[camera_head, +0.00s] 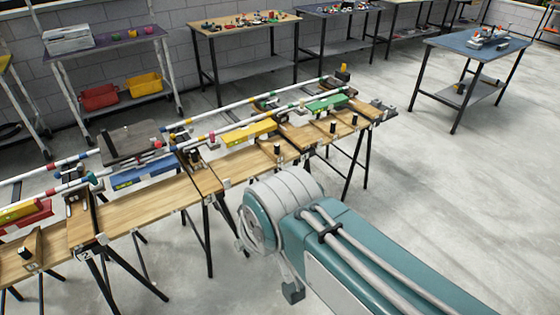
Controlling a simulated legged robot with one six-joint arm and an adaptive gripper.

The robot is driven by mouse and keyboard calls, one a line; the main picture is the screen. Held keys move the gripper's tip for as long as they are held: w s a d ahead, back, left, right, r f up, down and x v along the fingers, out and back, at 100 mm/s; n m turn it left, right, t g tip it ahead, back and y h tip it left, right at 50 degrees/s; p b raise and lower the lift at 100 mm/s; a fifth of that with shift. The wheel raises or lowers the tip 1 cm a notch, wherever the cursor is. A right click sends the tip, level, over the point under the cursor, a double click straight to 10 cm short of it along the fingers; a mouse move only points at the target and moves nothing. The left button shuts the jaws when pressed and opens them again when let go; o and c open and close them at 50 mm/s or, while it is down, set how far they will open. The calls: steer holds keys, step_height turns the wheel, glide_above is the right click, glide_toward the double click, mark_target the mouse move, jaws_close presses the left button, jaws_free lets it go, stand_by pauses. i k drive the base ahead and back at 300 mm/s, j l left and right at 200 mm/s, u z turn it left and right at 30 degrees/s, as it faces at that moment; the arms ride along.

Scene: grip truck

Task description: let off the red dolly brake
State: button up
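A long wooden bench carries a rail line with coloured blocks on it. A red block (28,222) lies at the far left end, beside a yellow block, partly cut off by the picture edge. It may be the red dolly, but I cannot tell for sure. No brake can be made out on it at this size. My teal and grey arm fills the lower right, in front of the bench and well apart from the red block. My gripper does not show.
The wooden bench (140,208) stands on black trestle legs. On it are a blue block (146,172), a yellow block (249,134) and a green block (326,103). A blue-topped table (450,43) stands at the right. The concrete floor (455,190) between is clear.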

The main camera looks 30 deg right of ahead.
mark_target(158, 145)
steer(key=k+j+z, duration=0.15)
steer(key=k+j, duration=0.15)
steer(key=j, duration=0.3)
steer(key=k+j+z, duration=0.2)
steer(key=j, duration=0.35)
steer(key=k+j+z, duration=0.15)
steer(key=k+j, duration=0.35)
steer(key=i+j, duration=0.1)
steer(key=i, duration=0.8)
steer(key=i+j+z, duration=0.1)
steer(key=i, duration=0.85)
